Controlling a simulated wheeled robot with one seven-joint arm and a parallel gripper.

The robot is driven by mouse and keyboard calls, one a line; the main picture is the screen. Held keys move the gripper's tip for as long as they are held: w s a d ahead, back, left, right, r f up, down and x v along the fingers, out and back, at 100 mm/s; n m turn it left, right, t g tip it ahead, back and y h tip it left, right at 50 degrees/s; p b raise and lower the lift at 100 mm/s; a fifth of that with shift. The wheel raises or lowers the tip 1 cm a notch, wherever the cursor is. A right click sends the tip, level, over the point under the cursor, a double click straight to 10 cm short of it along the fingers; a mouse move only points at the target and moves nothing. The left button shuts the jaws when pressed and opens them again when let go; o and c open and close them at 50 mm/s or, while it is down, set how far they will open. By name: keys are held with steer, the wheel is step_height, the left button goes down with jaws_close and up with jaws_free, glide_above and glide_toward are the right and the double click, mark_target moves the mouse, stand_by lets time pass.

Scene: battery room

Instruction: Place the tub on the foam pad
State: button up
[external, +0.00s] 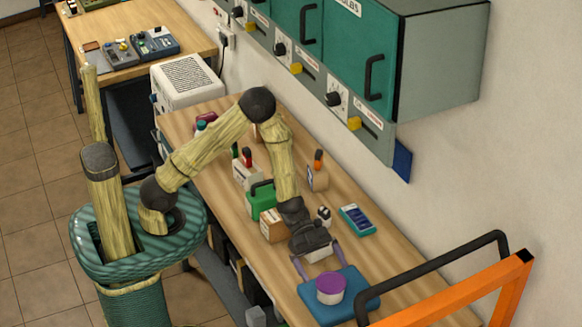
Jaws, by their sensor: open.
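A tub (331,289) with a purple lid and a pale body stands upright on the blue foam pad (361,289), near the middle of the pad. The pad lies flat on the wooden workbench. My gripper (318,268) is open just behind the tub, with its two purple fingers spread apart. The fingers look clear of the tub, though I cannot tell the exact gap.
A cardboard box (273,225), a green case (261,200) and a teal meter (357,220) stand behind the pad on the workbench (400,262). An orange frame with a black bar (440,275) rises at front right. Green wall cabinets (352,50) hang above the bench.

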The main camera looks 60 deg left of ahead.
steer(key=v, duration=0.6)
steer(key=shift+a, duration=0.35)
